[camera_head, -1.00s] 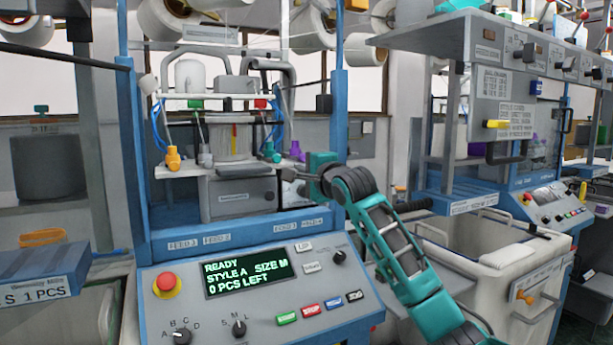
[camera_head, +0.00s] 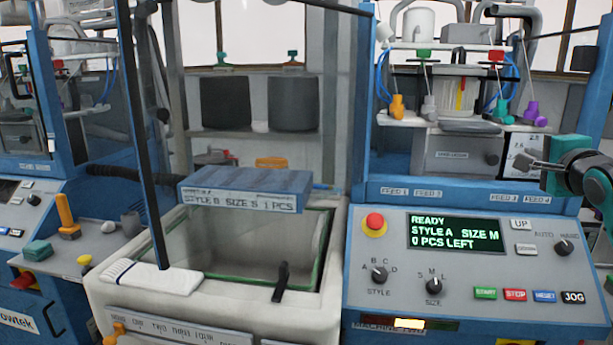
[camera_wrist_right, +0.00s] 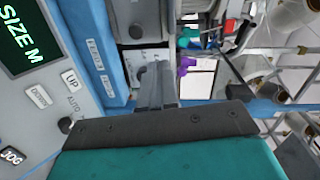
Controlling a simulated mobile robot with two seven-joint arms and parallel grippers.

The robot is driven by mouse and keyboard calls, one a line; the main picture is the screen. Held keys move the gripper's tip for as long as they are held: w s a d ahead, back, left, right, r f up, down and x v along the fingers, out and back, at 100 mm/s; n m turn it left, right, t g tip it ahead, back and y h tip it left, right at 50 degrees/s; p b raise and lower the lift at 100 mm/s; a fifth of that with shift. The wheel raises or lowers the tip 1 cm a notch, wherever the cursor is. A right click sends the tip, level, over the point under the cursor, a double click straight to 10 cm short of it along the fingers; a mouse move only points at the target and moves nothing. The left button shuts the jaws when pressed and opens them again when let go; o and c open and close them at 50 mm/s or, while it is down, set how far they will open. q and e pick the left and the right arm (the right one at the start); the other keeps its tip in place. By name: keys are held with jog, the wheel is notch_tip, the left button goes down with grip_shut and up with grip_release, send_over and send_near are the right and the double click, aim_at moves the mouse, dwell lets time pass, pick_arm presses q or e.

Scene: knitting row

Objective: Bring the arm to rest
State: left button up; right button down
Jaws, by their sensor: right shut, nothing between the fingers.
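My right gripper (camera_head: 532,164) is teal with dark grey fingers. It is at the right edge of the head view, in front of the knitting machine's feeder area, above the FEED 4 label. Its fingers are together and hold nothing. In the right wrist view the closed fingers (camera_wrist_right: 158,85) point toward the machine's blue frame and grey front. The machine's control panel (camera_head: 470,270) lies below the gripper, and its display (camera_head: 455,233) reads READY, STYLE A, SIZE M, 0 PCS LEFT. My left gripper is not in view.
A pale bin (camera_head: 210,312) stands left of the panel, with a blue box (camera_head: 246,187) labelled STYLE B SIZE S 1 PCS over it and a folded white item (camera_head: 150,277) on its rim. Yarn feeders in several colours, such as the purple one (camera_head: 535,113), hang near my right gripper.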

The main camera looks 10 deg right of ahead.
jog(key=s+a+f+n+g+y, duration=0.1)
jog(key=s+a+f+n+g, duration=0.25)
jog(key=f, duration=0.55)
jog(key=s+a+f+n+g+y, duration=0.1)
jog(key=s+a+f+n, duration=0.1)
jog(key=a+f+n, duration=0.4)
jog(key=s+a+f+n+g+y, duration=0.1)
jog(key=s+a+f+g, duration=0.15)
jog(key=a+f, duration=0.6)
jog(key=s+a+f+n+g+y, duration=0.15)
jog(key=s+a+f+n, duration=0.3)
jog(key=s, duration=0.45)
jog(key=s+a+f+n+g, duration=0.3)
jog(key=s+f, duration=0.2)
jog(key=s, duration=0.3)
jog(key=s+a+f+n+g+y, duration=0.15)
jog(key=s+a+f+n, duration=0.3)
jog(key=s, duration=0.45)
jog(key=w+a+f+t, duration=0.2)
jog(key=w+f+t, duration=0.5)
jog(key=f, duration=0.2)
jog(key=shift+w+f+y, duration=0.4)
